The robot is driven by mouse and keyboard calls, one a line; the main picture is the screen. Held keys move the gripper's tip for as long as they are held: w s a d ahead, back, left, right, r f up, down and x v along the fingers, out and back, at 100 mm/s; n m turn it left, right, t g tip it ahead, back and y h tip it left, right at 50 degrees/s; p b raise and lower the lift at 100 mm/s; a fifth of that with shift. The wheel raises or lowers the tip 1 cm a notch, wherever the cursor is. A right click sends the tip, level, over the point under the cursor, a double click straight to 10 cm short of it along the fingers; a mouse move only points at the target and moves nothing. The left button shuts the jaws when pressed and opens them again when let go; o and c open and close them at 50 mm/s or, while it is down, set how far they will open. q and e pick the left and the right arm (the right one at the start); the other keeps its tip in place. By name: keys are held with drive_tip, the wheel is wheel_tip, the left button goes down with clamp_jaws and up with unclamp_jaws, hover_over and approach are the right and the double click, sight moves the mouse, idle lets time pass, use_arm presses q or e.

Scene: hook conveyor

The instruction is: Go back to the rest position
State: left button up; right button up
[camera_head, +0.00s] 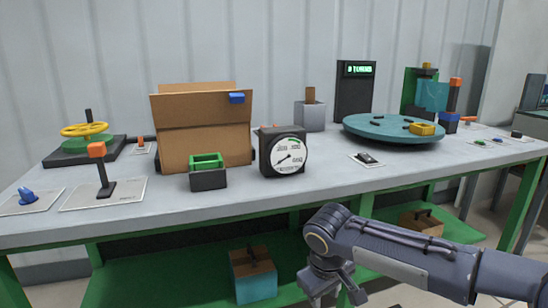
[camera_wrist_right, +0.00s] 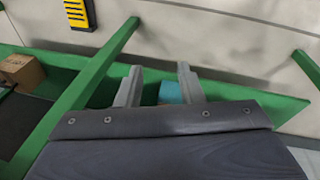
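My right gripper (camera_head: 335,287) hangs in front of the table, below the level of its top, at the end of the arm coming in from the lower right. In the right wrist view its two fingers (camera_wrist_right: 160,88) stand apart with nothing held between them. A teal box (camera_wrist_right: 170,92) shows beyond and below the fingers. In the head view this teal box with a brown top (camera_head: 254,278) stands on the green lower shelf, left of the gripper and apart from it. My left gripper does not show in either view.
The grey tabletop (camera_head: 250,205) holds a cardboard box (camera_head: 203,135), a dial gauge (camera_head: 283,153), a teal turntable (camera_head: 393,130), a yellow valve wheel (camera_head: 85,130) and a lever (camera_head: 103,172). Green table legs (camera_head: 523,195) and the shelf (camera_head: 160,285) lie near the gripper. The floor in front is partly visible.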

drive_tip(key=s+d+m+y, duration=0.1)
drive_tip(key=s+d+m, duration=0.1)
drive_tip(key=s+d, duration=0.4)
drive_tip(key=s+d+m, duration=0.1)
drive_tip(key=s+d, duration=0.3)
drive_tip(key=s, duration=0.4)
drive_tip(key=s+f+m+t+y, duration=0.2)
drive_tip(key=s+m+t+y, duration=0.15)
drive_tip(key=s, duration=0.65)
wheel_tip(320, 180, up, 31)
drive_tip(key=m+p, duration=0.1)
drive_tip(key=p, duration=3)
drive_tip(key=shift+s+f, duration=0.15)
drive_tip(key=shift+f, duration=0.05)
